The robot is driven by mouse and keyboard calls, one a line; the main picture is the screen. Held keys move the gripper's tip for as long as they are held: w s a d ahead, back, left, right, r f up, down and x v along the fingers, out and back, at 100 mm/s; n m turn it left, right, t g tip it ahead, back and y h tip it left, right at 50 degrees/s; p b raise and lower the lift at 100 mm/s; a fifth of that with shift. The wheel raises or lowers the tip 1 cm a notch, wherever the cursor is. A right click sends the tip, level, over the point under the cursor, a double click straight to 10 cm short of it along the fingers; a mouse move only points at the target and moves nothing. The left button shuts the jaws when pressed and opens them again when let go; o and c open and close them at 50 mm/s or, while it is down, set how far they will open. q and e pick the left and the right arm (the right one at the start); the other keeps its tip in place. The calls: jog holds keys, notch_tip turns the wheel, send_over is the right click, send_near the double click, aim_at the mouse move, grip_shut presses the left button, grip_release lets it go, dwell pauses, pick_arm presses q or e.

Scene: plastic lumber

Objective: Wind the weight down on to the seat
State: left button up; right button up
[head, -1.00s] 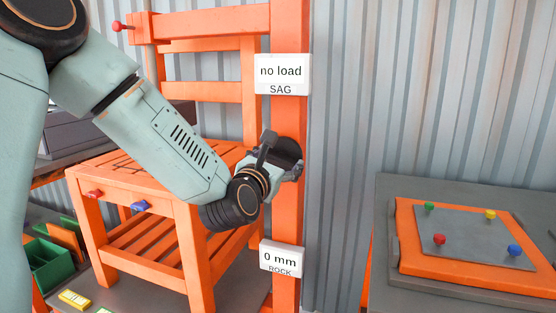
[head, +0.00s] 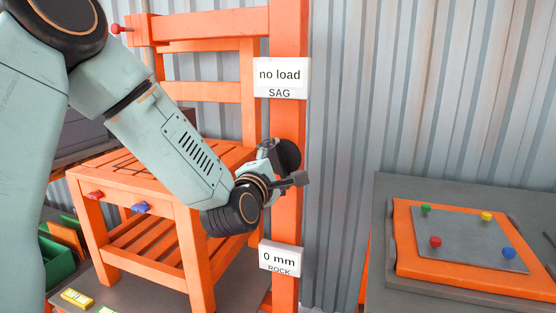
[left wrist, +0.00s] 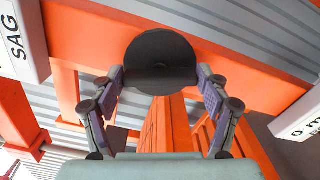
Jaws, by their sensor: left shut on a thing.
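My left gripper (head: 275,168) is at the upright orange post (head: 288,120), shut on a dark round knob (head: 288,154) on the post. In the left wrist view the knob (left wrist: 160,62) is a dark disc between the two fingers of the gripper (left wrist: 161,92). The orange slatted seat (head: 150,160) stands left of the post, partly hidden behind my left arm. The SAG sign (head: 280,77) reads "no load" and the ROCK sign (head: 281,258) reads "0 mm". I cannot make out the weight. My right gripper is not in view.
At the right, a grey table holds an orange board with a grey plate (head: 470,238) and red, green, yellow and blue pegs. Red (head: 96,195) and blue (head: 140,208) knobs stick out of the seat frame. A green bin (head: 56,265) stands low at left.

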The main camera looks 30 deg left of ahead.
pick_arm(q)
jog(key=m+p, duration=0.2)
jog(key=m, duration=0.4)
jog(key=shift+m+p, duration=0.3)
jog(key=m+p, duration=0.3)
jog(key=m, duration=0.2)
jog(key=m+p, duration=0.3)
jog(key=m, duration=0.2)
jog(key=shift+a+f+m, duration=0.1)
jog(key=shift+m, duration=0.3)
jog(key=m+p, duration=0.4)
jog(key=m, duration=0.1)
jog(key=shift+p, duration=0.3)
jog(key=m+p, duration=0.4)
jog(key=m, duration=0.2)
jog(key=shift+s+a, duration=0.1)
jog(key=m+p, duration=0.7)
jog(key=m, duration=0.1)
jog(key=m+p, duration=0.2)
jog(key=m, duration=0.1)
jog(key=shift+a+r+m, duration=0.1)
jog(key=shift+r+m, duration=0.1)
jog(key=shift+m, duration=0.1)
jog(key=m+p, duration=0.3)
jog(key=m, duration=0.1)
jog(key=shift+m, duration=0.4)
